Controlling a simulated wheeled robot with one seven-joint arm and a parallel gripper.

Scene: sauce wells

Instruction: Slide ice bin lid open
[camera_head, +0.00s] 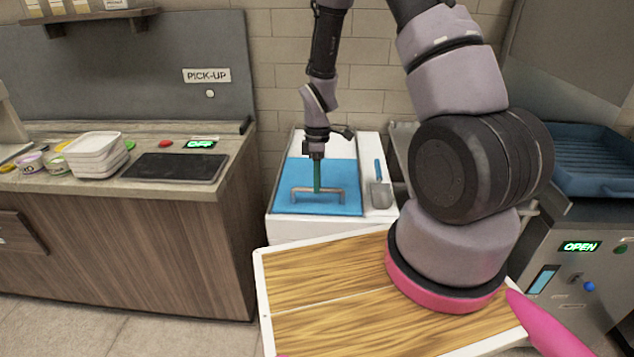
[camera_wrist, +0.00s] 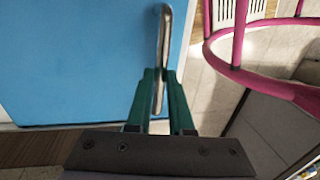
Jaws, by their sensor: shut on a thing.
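The ice bin (camera_head: 282,226) is a white chest against the tiled wall, seen in the head view. Its blue lid (camera_head: 342,180) lies flat on top and covers the opening, so the inside is hidden. A metal bar handle (camera_head: 333,192) stands near the lid's front edge. My gripper (camera_head: 317,190) points down at the handle. In the wrist view, the green fingers of my gripper (camera_wrist: 160,95) are on both sides of the handle (camera_wrist: 164,50) and shut on it. The blue lid (camera_wrist: 75,60) fills the left of that view.
A metal scoop (camera_head: 380,192) with a blue grip lies on the bin's white top, right of the lid. A wooden counter (camera_head: 130,245) stands left with stacked white trays (camera_head: 95,152). A steel machine (camera_head: 580,270) and blue basin (camera_head: 595,165) stand right.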

